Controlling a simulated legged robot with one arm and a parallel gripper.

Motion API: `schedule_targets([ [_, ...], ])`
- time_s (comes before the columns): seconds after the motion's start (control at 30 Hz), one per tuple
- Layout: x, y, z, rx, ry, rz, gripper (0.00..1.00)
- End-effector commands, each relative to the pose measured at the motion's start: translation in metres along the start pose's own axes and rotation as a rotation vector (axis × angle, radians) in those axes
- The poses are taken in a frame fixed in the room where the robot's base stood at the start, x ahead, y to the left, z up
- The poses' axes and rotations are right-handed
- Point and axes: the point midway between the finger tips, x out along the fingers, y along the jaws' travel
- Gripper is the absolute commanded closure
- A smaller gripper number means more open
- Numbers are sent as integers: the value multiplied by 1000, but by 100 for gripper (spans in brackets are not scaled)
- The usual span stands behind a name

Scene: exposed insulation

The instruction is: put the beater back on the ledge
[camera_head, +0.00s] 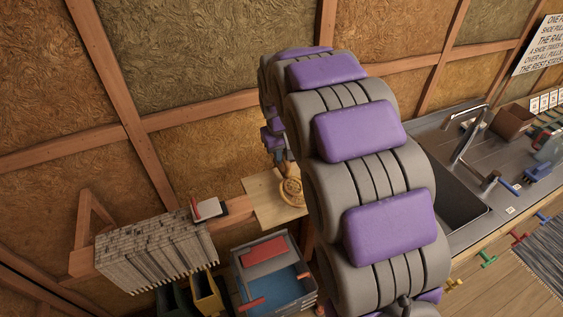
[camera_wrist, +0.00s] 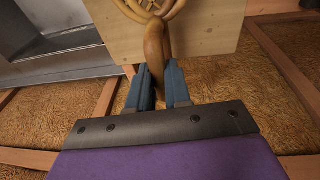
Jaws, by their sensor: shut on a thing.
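The beater is a tan, woven, looped thing with a handle. In the wrist view its handle (camera_wrist: 155,48) is between the blue fingers of my gripper (camera_wrist: 160,82), which is shut on it. The beater's looped head (camera_head: 291,191) shows in the head view over the pale wooden ledge (camera_head: 262,203), partly hidden by my arm. The ledge also fills the top middle of the wrist view (camera_wrist: 212,32). I cannot tell whether the beater touches the ledge. In the head view my gripper (camera_head: 282,165) is small and mostly hidden behind my arm.
A grey box with a blue inside and a red lid piece (camera_head: 265,250) stands below the ledge. A slatted grey-white block (camera_head: 155,250) is at left with a small red and white item (camera_head: 209,208). A sink counter (camera_head: 405,150) is at right. Wooden studs frame the wall.

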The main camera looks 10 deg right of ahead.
Motion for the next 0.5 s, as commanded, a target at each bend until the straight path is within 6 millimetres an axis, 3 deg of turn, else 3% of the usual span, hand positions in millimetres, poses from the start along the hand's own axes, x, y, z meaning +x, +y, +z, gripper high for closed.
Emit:
schedule_targets([
  [0.1,2,0,-6,-1,-1,1,100],
  [0.33,35,-3,1,-1,-4,1,100],
  [0.5,36,-4,1,-1,-2,1,100],
])
